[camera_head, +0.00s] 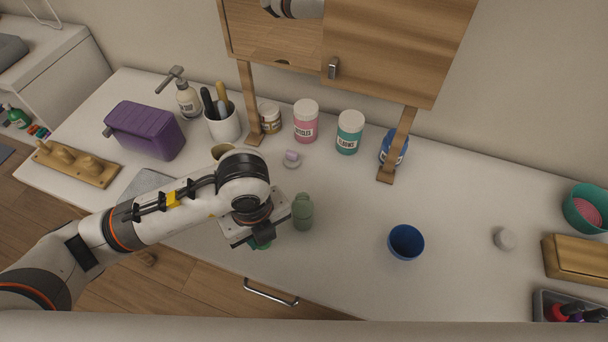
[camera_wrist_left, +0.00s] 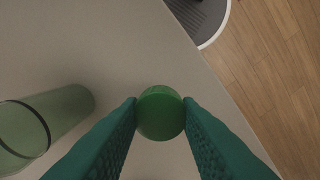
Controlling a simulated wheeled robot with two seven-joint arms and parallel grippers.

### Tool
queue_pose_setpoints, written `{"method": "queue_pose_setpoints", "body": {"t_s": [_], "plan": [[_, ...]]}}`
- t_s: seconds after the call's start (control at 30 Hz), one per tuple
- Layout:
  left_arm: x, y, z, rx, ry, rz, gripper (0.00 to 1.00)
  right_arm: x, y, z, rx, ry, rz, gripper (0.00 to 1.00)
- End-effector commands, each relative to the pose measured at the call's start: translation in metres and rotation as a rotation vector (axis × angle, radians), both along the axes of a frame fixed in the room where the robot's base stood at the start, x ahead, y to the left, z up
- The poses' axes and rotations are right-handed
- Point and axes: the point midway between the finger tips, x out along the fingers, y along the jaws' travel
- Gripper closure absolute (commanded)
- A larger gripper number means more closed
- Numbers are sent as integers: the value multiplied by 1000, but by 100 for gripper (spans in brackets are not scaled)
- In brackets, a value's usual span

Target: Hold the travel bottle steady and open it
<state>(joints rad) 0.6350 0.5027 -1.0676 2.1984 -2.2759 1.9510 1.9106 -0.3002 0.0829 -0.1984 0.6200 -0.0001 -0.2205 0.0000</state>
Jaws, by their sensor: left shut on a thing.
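The green translucent travel bottle (camera_head: 303,215) stands upright on the white counter, just right of my left gripper (camera_head: 261,244) in the head view. In the left wrist view the bottle (camera_wrist_left: 62,113) is at the left, apart from the fingers. My left gripper's teal fingers (camera_wrist_left: 160,112) are shut on a round dark green cap (camera_wrist_left: 160,118). The cap is clear of the bottle, near the counter's front edge. Its height above the counter is hard to tell. My left wrist hides most of the fingers in the head view. My right gripper is not in view.
A blue cup (camera_head: 405,243) stands to the right, with clear counter between it and the bottle. A grey round lump (camera_head: 504,239) lies farther right. Pink (camera_head: 306,122) and teal (camera_head: 349,133) jars stand behind, near the cabinet's wooden post (camera_head: 397,148).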

Motion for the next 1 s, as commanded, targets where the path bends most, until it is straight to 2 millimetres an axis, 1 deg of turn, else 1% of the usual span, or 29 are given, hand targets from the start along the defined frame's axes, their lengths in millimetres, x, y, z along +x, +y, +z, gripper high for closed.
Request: {"method": "queue_pose_setpoints", "body": {"t_s": [0.07, 0.17, 0.5, 0.6, 0.7, 0.87, 0.9, 1.0], "plan": [[12, -5, 2, -1, -2, 13, 97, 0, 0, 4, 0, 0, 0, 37], [36, -12, 3, 0, -2, 14, 97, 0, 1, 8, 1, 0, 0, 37], [123, -41, 3, -1, -1, 11, 97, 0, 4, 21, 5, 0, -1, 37], [143, -48, 2, -1, -1, 9, 97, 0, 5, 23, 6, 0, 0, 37], [155, -51, 1, 0, -1, 8, 97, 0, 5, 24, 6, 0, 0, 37], [166, -54, 1, 0, -1, 7, 97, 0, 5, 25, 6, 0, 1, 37], [169, -55, -1, 0, 1, 8, 97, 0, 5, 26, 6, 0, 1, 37], [166, -54, -18, 1, 4, 7, 97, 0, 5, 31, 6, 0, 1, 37]]}}
